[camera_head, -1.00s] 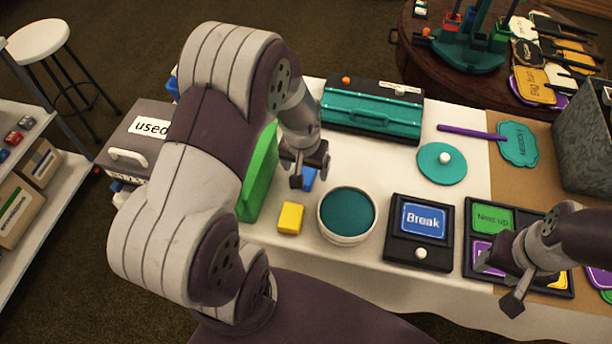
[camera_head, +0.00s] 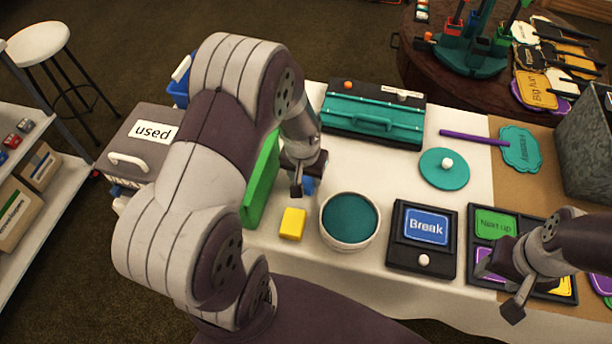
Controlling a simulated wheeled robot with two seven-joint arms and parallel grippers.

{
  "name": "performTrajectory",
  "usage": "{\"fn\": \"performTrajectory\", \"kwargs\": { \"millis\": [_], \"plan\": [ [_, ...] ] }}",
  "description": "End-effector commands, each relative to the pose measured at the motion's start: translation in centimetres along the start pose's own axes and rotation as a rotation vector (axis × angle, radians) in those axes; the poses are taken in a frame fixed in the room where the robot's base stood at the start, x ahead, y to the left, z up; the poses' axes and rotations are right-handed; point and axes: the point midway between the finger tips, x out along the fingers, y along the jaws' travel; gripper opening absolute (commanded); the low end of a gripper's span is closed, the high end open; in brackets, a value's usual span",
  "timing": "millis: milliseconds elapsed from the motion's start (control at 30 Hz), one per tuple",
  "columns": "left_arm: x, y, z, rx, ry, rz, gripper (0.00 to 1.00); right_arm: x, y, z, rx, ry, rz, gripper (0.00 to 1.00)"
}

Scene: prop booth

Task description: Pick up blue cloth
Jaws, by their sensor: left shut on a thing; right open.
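The blue cloth (camera_head: 308,186) is a small blue patch on the white-covered table, between the green upright board and the teal-filled round tub. Most of it is hidden behind my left gripper (camera_head: 299,185), which is shut on it from above. I cannot tell whether the cloth is off the table. My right gripper (camera_head: 499,291) is open and empty over the front of the black tray of coloured signs at the right.
A yellow block (camera_head: 292,224) and the round tub (camera_head: 349,244) stand close in front of the cloth. The green board (camera_head: 261,183) stands just left. A teal toolbox (camera_head: 372,115) is behind. The "Break" sign box (camera_head: 422,257) sits right of the tub.

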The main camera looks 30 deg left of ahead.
Motion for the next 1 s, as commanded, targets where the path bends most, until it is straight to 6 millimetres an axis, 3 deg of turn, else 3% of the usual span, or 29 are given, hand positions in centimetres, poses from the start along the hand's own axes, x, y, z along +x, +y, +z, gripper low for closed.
{"fn": "performTrajectory", "kwargs": {
  "millis": [200,600,700,1000],
  "plan": [
    [-3.8,0.0,-0.7,0.0,0.005,0.0,0.23,-0.7,0.0,-0.1,0.0,0.0,0.0,0.5],
    [-7.4,1.7,-10.3,0.0,0.004,0.0,0.23,-0.6,0.0,-0.1,0.0,0.0,0.0,0.5],
    [-8.1,1.9,-11.8,0.0,0.002,0.0,0.23,-0.7,0.0,-0.1,0.0,0.0,0.0,0.5],
    [-8.6,2.1,-13.0,0.0,0.002,0.0,0.23,-0.7,0.0,-0.1,0.0,0.0,0.0,0.5]
  ]
}}
